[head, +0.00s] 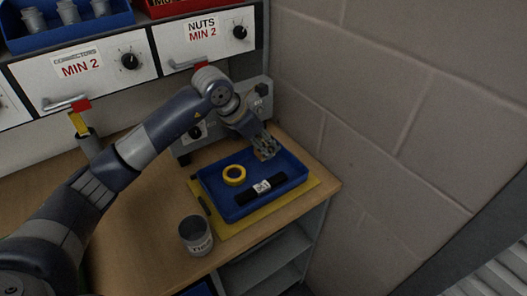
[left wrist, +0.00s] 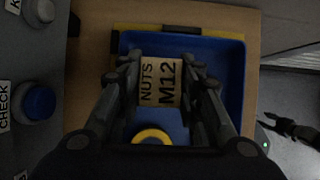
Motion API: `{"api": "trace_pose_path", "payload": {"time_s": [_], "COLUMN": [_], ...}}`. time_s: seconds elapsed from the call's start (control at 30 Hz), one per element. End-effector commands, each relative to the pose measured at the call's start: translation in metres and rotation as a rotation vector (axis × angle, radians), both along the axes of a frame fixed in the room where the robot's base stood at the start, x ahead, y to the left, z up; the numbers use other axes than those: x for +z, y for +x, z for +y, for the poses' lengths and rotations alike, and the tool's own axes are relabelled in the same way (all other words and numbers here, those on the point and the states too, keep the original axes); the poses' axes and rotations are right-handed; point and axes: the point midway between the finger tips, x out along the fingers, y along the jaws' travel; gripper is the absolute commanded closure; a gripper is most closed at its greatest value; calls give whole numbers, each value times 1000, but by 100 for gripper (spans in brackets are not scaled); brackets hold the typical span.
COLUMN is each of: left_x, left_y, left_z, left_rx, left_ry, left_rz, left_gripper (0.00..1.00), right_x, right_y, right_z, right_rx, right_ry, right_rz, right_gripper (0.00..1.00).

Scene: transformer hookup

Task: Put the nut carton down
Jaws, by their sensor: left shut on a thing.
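The nut carton is a small brown box marked NUTS M12 (left wrist: 160,83) in the left wrist view. In the head view only a bit of the carton (head: 265,154) shows between my fingers. My left gripper (head: 264,150) is shut on it, with fingers on both sides of the carton in the left wrist view (left wrist: 160,92). The carton is over or in the back part of the blue tray (head: 268,208); I cannot tell if it touches the floor. A dark gripper, likely my right one (left wrist: 283,127), shows at the right edge of the left wrist view, its jaws unclear.
A grey tin (head: 196,235) stands front left. A grey box with knobs (head: 262,91) stands behind, near the block wall (head: 390,110).

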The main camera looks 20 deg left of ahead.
Motion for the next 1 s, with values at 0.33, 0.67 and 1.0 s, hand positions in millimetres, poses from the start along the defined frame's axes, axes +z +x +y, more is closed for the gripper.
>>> {"api": "trace_pose_path", "payload": {"time_s": [0.33, 0.67, 1.0], "left_x": [-34, -36, -38], "left_y": [4, 4, 4], "left_z": [1, 2, 2], "left_rx": [0, -1, 0], "left_ry": [-2, 0, 0], "left_rz": [1, -1, 0], "left_gripper": [97, 97, 59], "right_x": [-21, -21, -22], "right_y": [0, 0, -1], "right_z": [0, 0, -2], "right_rx": [0, 0, 1], "right_ry": [0, 0, -2], "right_rz": [0, 1, 2], "right_gripper": [60, 60, 60]}}
